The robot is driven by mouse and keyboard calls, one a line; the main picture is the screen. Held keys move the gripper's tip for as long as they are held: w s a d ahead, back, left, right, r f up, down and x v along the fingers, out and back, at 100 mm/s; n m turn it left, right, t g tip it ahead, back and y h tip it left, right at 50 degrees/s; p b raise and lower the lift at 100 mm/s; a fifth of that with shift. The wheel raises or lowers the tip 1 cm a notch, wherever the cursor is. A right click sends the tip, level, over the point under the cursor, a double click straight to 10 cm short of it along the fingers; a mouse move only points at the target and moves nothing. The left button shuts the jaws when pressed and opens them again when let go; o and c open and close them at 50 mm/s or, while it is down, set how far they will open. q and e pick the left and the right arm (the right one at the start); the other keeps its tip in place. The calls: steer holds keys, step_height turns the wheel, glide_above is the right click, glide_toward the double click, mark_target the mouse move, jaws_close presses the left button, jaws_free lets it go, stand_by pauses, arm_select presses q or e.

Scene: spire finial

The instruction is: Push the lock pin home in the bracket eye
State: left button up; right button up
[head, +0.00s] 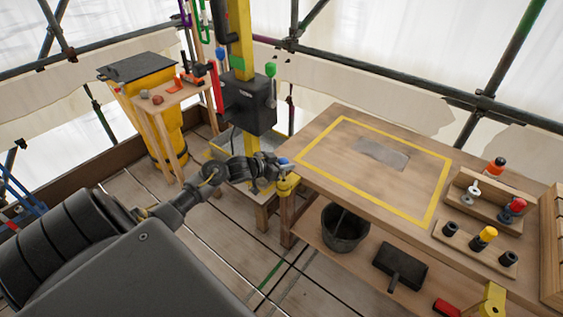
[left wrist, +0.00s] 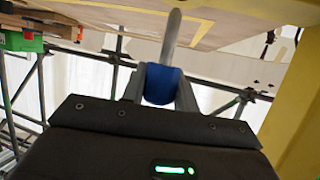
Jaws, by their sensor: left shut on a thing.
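My left gripper (head: 281,166) is at the near left corner of the workbench. It is shut on the blue grip of the lock pin (head: 287,161). In the left wrist view the blue grip (left wrist: 161,85) sits between the two fingers, and the pin's grey metal shank (left wrist: 173,30) points up and away from them. A yellow bracket (head: 287,187) is at the bench corner, just below and beside the gripper. Its eye is hidden or too small to make out, so I cannot tell whether the shank is in it. My right gripper is not in view.
The wooden workbench (head: 330,140) has a yellow-outlined area with a grey plate (head: 382,153). Holders with coloured-handled tools (head: 488,234) stand at its right. A black bucket (head: 345,228) sits on the lower shelf. A yellow mast with a black box (head: 248,103) rises behind my gripper.

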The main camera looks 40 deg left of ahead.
mark_target(284, 178)
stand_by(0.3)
arm_select(q)
steer(key=shift+p, duration=0.35)
steer(key=shift+f, duration=0.1)
stand_by(0.6)
steer(key=shift+f+b, duration=0.85)
steer(key=shift+f, duration=0.35)
steer(key=shift+f+b, duration=1.1)
steer(key=shift+f, duration=0.7)
steer(key=o, duration=1.1)
steer(key=shift+c, duration=0.2)
